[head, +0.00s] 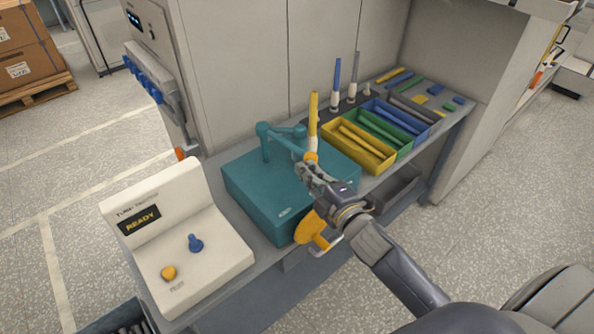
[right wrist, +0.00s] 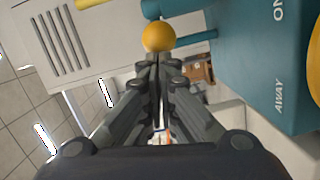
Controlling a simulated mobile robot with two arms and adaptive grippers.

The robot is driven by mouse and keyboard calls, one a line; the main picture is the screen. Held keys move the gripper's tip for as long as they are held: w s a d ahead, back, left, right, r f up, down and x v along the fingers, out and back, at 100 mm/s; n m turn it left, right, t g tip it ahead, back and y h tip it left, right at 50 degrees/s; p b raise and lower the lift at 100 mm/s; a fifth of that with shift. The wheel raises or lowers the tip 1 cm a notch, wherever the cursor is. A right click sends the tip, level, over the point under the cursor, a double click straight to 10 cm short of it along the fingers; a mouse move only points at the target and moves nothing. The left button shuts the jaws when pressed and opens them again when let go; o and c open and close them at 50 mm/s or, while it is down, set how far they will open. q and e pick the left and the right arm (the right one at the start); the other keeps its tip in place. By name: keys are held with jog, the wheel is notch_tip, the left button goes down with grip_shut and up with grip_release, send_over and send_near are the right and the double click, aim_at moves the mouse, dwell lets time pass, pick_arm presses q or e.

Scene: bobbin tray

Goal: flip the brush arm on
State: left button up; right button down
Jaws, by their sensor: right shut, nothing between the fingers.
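The teal brush arm (head: 284,141) is a jointed bar above the teal box (head: 262,198) in the head view. An orange ball knob (head: 311,157) is at its near end. The knob also shows in the right wrist view (right wrist: 158,36), straight beyond my fingertips. My right gripper (head: 307,171) is shut and empty, with its tips at or very near the knob; I cannot tell whether they touch. In the right wrist view the teal box (right wrist: 262,60) carries the words "ON" and "AWAY". My left gripper is not in view.
A yellow upright rod (head: 313,112) stands close behind the knob. A yellow tray (head: 362,163) and other coloured trays are right. An orange disc (head: 310,227) is at the box's front.

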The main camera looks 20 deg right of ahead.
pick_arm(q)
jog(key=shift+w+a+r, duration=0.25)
pick_arm(e)
jog(key=d, duration=0.2)
jog(key=shift+w+d+r, duration=0.1)
jog(key=shift+w+d, duration=0.25)
pick_arm(q)
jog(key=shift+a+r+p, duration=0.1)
jog(key=shift+p, duration=0.2)
